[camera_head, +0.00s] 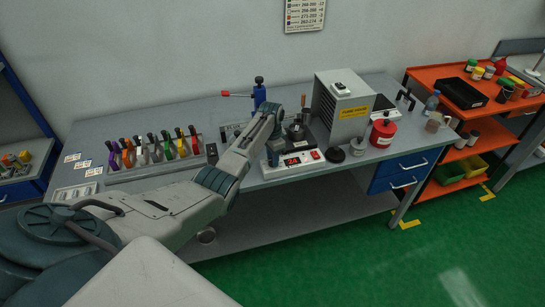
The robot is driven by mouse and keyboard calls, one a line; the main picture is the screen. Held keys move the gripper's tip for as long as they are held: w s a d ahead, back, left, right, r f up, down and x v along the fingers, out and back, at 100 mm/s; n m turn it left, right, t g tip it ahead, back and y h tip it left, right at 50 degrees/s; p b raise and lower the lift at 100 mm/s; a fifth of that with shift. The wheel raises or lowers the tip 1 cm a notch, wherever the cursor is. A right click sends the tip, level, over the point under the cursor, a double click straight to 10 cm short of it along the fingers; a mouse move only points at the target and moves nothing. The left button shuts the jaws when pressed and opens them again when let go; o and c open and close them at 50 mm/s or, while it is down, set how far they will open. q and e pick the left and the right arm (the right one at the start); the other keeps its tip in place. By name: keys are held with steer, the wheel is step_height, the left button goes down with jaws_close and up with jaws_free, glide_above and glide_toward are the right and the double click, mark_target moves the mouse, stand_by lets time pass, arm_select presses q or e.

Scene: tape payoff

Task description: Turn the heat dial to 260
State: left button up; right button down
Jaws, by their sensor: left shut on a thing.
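The heating unit (297,161) is a low white box at the bench's front edge. It has a lit red display, too small to read, and a red knob or button at its right. My left arm reaches in from the left and bends down at the unit. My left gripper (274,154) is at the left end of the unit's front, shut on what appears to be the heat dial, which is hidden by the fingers. The dial's setting cannot be read. My right gripper is not in view.
A grey box with a yellow label (342,108) stands behind the unit. A rack of coloured-handled tools (155,150) lies left. An orange shelf cart (470,120) stands far right.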

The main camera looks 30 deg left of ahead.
arm_select(q)
steer(key=m, duration=0.5)
steer(key=shift+w+r+m, duration=0.1)
steer(key=shift+m, duration=0.2)
steer(key=m, duration=0.5)
steer(key=shift+d+y+p, duration=0.1)
steer(key=shift+y+p, duration=0.2)
steer(key=shift+p, duration=0.05)
steer(key=shift+m, duration=0.3)
steer(key=o, duration=1)
steer(key=shift+c, duration=0.2)
step_height(320, 180, up, 11)
steer(key=b, duration=0.3)
steer(key=shift+w, duration=0.3)
